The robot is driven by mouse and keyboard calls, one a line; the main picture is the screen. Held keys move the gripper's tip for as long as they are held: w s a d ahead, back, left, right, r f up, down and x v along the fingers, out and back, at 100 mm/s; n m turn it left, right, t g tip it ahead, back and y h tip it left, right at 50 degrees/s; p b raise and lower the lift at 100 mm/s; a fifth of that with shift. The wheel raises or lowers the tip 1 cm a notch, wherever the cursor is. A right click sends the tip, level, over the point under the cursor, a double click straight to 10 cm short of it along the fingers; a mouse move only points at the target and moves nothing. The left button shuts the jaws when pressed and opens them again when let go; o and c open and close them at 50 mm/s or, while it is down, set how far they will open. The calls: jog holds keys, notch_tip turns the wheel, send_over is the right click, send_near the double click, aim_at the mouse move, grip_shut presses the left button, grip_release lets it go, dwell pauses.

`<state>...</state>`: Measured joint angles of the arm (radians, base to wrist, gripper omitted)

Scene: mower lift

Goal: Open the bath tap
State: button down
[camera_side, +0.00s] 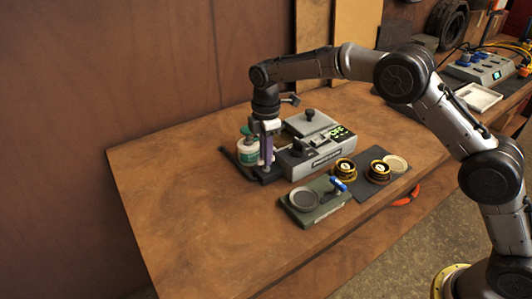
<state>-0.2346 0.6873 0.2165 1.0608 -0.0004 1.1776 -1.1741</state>
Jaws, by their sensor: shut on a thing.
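A grey bath-like unit (320,154) with a knobbed lid (310,120) and a lit green display stands near the middle of the table. A small blue-handled valve-like part (339,185) stands on the dark green base plate (318,212) in front; I cannot tell whether this is the bath tap. My gripper (267,154) points down at the left end of the grey unit. It is shut on a slim purple piece (267,147), small and partly hidden. I cannot make out whether this piece belongs to a tap.
A green and white container (247,151) stands close left of my gripper. Two brass-coloured rings (345,170) (379,171) and a pale disc (396,163) lie at the right, around a dark mat (371,190). A white tray (478,97) sits far right. The table's left side is clear.

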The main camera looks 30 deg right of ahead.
jog(key=shift+r+n, duration=0.1)
jog(key=shift+n, duration=0.7)
jog(key=c, duration=0.8)
grip_release()
jog(key=shift+c, duration=0.2)
notch_tip(320, 180, up, 14)
